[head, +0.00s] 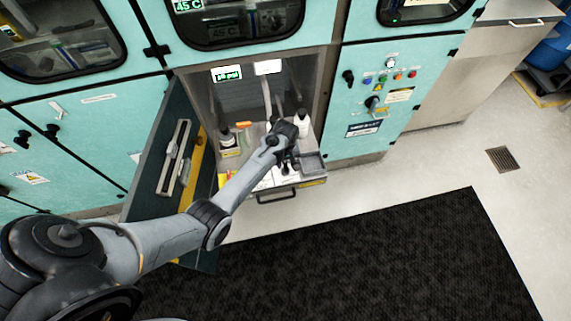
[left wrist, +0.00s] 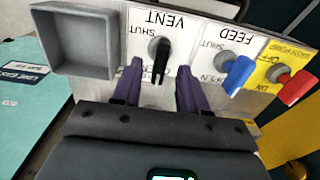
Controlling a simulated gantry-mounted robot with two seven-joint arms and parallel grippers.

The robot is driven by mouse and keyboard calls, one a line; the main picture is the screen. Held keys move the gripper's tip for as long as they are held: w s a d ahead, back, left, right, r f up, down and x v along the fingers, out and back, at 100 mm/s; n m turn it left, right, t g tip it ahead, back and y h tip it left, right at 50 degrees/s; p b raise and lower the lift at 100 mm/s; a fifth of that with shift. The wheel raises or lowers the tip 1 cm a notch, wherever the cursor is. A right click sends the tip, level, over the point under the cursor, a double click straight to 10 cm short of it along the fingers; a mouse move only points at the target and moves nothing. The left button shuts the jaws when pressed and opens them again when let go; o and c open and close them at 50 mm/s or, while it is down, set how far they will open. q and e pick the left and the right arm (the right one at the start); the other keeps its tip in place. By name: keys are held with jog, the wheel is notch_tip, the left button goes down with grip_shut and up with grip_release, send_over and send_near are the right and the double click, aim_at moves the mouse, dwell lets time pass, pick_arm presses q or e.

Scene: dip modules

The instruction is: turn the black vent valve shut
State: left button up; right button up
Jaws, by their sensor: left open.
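The black vent valve (left wrist: 161,62) is on a white panel under the upside-down word VENT in the left wrist view. Its handle points down the picture from a round grey pivot. A SHUT label is just left of the pivot; another label lower down is partly hidden by my fingers. My left gripper (left wrist: 160,84) is open, with one purple finger on each side of the handle's free end. I cannot tell whether either finger touches it. In the head view my left gripper (head: 289,160) is over the pull-out shelf, where the valve cannot be made out. My right gripper is not in view.
The blue feed valve (left wrist: 238,75) is just right of my fingers, with a red handle (left wrist: 296,88) on a yellow panel beyond it. A grey tray (left wrist: 75,72) is at left. Bottles, including a white one (head: 302,122), stand behind my gripper; an open door (head: 150,165) is left.

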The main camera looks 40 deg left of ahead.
pick_arm(q)
jog(key=shift+f, duration=0.9)
grip_shut()
